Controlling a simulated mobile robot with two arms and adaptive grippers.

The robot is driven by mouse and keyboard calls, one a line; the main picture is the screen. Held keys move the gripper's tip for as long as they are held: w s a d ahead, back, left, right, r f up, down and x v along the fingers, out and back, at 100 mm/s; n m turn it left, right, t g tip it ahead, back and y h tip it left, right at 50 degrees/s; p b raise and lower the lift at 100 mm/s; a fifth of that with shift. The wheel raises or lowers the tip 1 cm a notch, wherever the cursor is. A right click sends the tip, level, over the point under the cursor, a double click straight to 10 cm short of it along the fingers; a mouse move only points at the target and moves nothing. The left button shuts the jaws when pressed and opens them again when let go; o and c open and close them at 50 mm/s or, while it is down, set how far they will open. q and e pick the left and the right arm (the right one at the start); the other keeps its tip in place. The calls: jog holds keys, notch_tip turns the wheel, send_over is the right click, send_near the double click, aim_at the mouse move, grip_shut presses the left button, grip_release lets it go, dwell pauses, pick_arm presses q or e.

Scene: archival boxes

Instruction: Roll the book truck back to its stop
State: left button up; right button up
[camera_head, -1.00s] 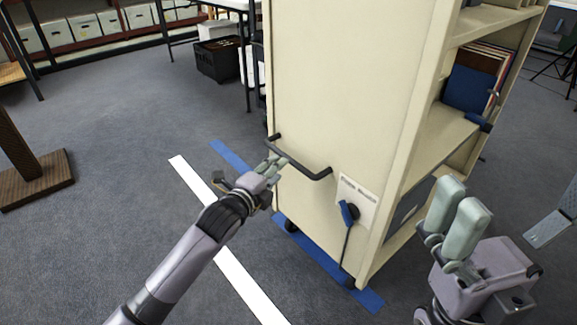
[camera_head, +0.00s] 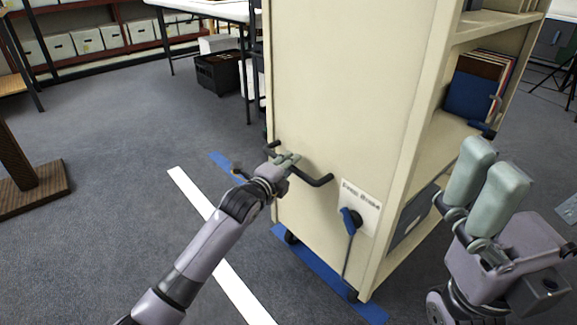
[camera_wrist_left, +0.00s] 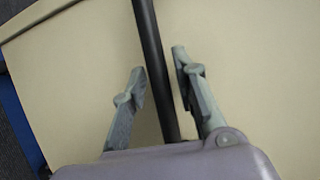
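The cream book truck (camera_head: 330,90) stands upright right of centre. Its black push handle (camera_head: 318,180) is on the end panel facing me and crosses the left wrist view (camera_wrist_left: 148,45) as a dark bar. My left gripper (camera_head: 287,160) is at the handle. In the left wrist view its fingers (camera_wrist_left: 160,80) stand apart on either side of the bar, with gaps visible. A blue lever (camera_head: 350,219) sits on a labelled plate (camera_head: 366,200) below the handle. My right gripper (camera_head: 487,182) is raised right of the truck, away from it; its finger spacing is unclear.
Blue tape (camera_head: 313,268) lies on the carpet by the truck's casters. A white tape line (camera_head: 232,285) runs left of it. A wooden post base (camera_head: 38,190) is at the left. A black crate (camera_head: 218,72) and white table (camera_head: 200,8) are behind. Left floor is mostly clear.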

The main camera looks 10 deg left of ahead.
pick_arm(q)
grip_shut()
dwell(0.7)
